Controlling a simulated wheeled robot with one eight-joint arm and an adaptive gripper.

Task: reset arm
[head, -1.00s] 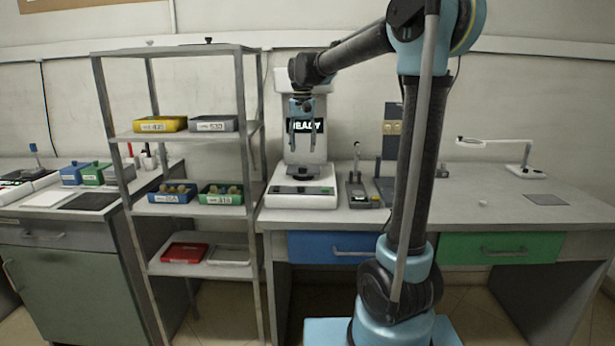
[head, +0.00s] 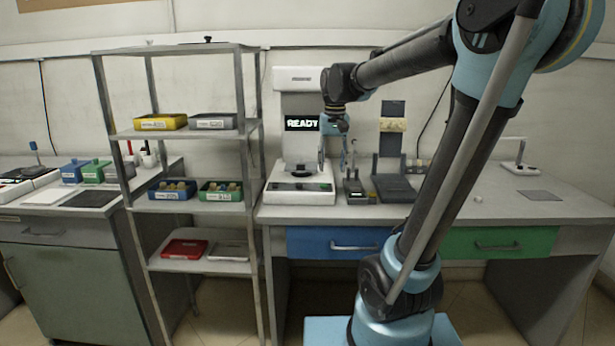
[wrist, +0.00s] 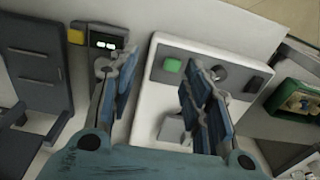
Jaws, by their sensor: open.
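My gripper (head: 337,160) hangs pointing down in the head view, in front of the right side of the white machine with the READY display (head: 302,124). In the wrist view my gripper (wrist: 158,85) has its two blue-padded fingers spread wide with nothing between them. The white machine's base (wrist: 148,105) lies beneath the fingers, with a green button (wrist: 173,65) and a dark knob on its panel. My arm reaches up and over from the right.
A grey rack (head: 185,137) at left holds yellow, grey, blue, green and red trays. Small dark devices (head: 354,190) stand right of the machine. The desk (head: 510,208) is mostly clear further right, before a lamp (head: 518,165). Blue and green drawers are below.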

